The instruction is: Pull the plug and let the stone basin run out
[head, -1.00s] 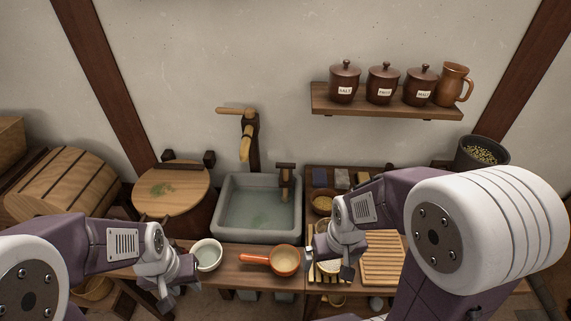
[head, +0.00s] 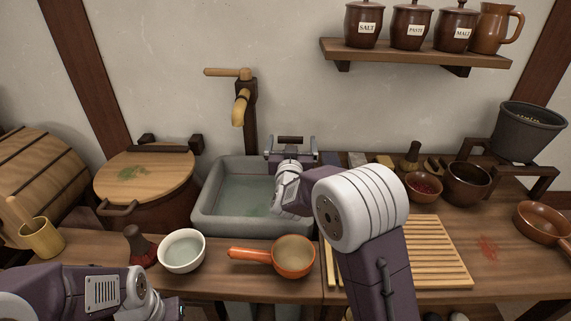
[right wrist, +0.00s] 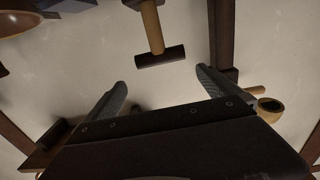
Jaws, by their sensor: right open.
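The grey stone basin (head: 203,205) holds greenish water in the head view. The plug's dark crossbar (head: 290,138) stands above the basin's back right part. My right gripper (head: 291,142) is open around it, with a finger on each side. In the right wrist view, which looks upside down, the crossbar (right wrist: 160,56) on its pale wooden shaft (right wrist: 152,25) lies between the spread fingertips (right wrist: 158,82), apart from both. The plug's lower end is hidden behind my right arm. My left gripper is mostly cut off at the head view's bottom edge.
A wooden tap (head: 241,107) stands behind the basin. A white bowl (head: 182,251) and an orange pan (head: 293,257) stand in front. A slatted rack (head: 430,255) lies right. A shelf (head: 420,53) with lidded jars hangs above right.

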